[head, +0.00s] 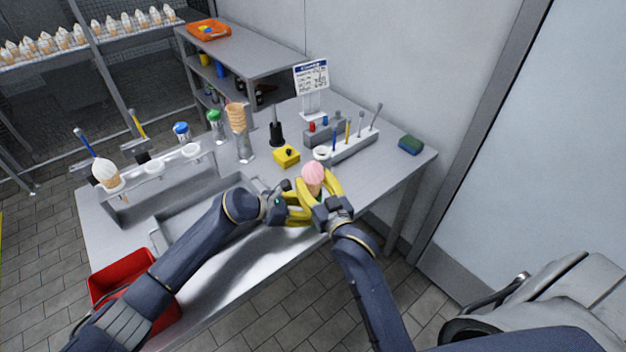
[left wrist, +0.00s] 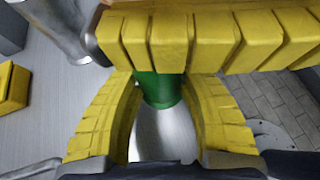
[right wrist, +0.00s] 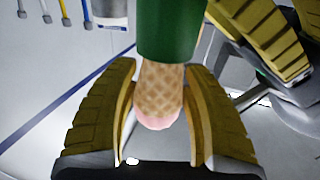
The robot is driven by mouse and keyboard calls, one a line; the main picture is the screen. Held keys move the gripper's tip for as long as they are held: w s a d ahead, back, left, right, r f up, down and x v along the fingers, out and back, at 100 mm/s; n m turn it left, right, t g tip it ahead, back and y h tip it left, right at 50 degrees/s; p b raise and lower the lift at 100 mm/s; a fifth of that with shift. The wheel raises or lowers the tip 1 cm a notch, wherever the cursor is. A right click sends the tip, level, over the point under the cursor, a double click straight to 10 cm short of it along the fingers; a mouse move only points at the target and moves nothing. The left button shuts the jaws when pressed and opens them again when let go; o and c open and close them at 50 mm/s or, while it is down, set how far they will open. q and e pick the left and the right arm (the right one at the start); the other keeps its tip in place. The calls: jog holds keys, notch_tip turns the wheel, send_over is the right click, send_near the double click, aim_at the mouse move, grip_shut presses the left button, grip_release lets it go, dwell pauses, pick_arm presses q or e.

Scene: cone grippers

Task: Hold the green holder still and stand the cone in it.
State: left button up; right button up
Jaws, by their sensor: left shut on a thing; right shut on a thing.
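The cone (head: 313,177) has pink ice cream on a waffle body and stands upright near the table's front edge. My right gripper (head: 322,190) is shut on it; in the right wrist view the waffle body (right wrist: 158,88) is between the yellow fingers. The green holder (right wrist: 168,35) is right below the cone, and the cone's tip is hidden at its rim. I cannot tell how deep it sits. My left gripper (head: 297,210) is shut on the green holder, which also shows between its fingers in the left wrist view (left wrist: 158,88). The two grippers are close together, left below right.
A yellow block (head: 286,157) and a grey rack of tools (head: 347,147) are just behind the grippers. A stack of empty cones (head: 237,118), a steel stand (head: 160,180) with a white-topped cone, and a red bin (head: 120,280) are to the left. The table's right end is mostly clear.

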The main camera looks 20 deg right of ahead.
jog(key=shift+f, duration=1)
jog(key=o, duration=0.9)
jog(key=shift+s, duration=0.1)
jog(key=s, duration=1.2)
jog(key=shift+w, duration=0.1)
pick_arm(q)
jog(key=o, duration=1.5)
jog(key=o, duration=0.4)
